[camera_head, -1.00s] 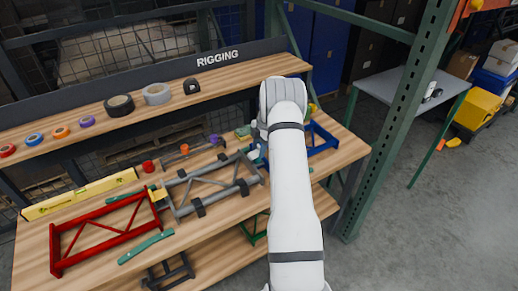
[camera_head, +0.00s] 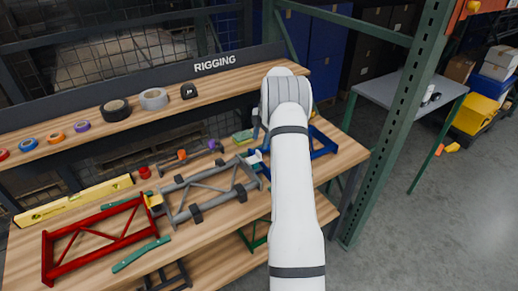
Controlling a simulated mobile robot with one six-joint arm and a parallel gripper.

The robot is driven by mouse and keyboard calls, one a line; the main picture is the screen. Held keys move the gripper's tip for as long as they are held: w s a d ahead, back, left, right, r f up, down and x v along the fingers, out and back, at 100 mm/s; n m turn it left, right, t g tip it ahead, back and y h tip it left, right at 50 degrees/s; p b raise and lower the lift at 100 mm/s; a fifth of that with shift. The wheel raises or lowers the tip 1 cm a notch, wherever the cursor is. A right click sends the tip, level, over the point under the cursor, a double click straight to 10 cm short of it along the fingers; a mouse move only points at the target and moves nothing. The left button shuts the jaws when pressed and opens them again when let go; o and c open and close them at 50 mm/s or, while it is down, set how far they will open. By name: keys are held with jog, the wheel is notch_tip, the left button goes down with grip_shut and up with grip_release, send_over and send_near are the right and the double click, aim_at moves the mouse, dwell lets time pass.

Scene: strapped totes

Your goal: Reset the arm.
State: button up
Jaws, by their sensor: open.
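My white arm reaches up from the bottom edge over the right part of the wooden workbench (camera_head: 225,215). Its rounded wrist end stands in front of the upper shelf's right end. My gripper is not clearly seen; it is hidden behind my own arm. A blue frame (camera_head: 322,146) lies on the bench just right of my arm. A grey frame (camera_head: 208,189) lies to the left of it, with dark clamps along its bars. A red frame (camera_head: 98,238) lies further left.
The upper shelf (camera_head: 215,93) under the RIGGING sign holds several tape rolls. A green rack post (camera_head: 393,125) stands right of my arm. A grey table (camera_head: 410,95) stands beyond it; open floor lies at right.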

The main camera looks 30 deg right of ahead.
jog(key=shift+d+r, duration=0.1)
jog(key=shift+r, duration=0.2)
jog(key=s+a+r+m+t+h, duration=0.1)
jog(key=s+a+r+m, duration=0.4)
jog(key=a+r, duration=0.4)
jog(key=s+a+r+m+h, duration=0.1)
jog(key=s+a+r+m, duration=0.3)
jog(key=s+a+r, duration=0.45)
jog(key=s+a+m+t, duration=0.1)
jog(key=s+a+m, duration=0.3)
jog(key=s, duration=0.7)
jog(key=s+a+m+t, duration=0.1)
jog(key=s+a+m, duration=0.4)
jog(key=s, duration=0.6)
jog(key=shift+s+a+r+h+b, duration=0.3)
jog(key=shift+s+a+r+b, duration=0.15)
jog(key=shift+a, duration=0.45)
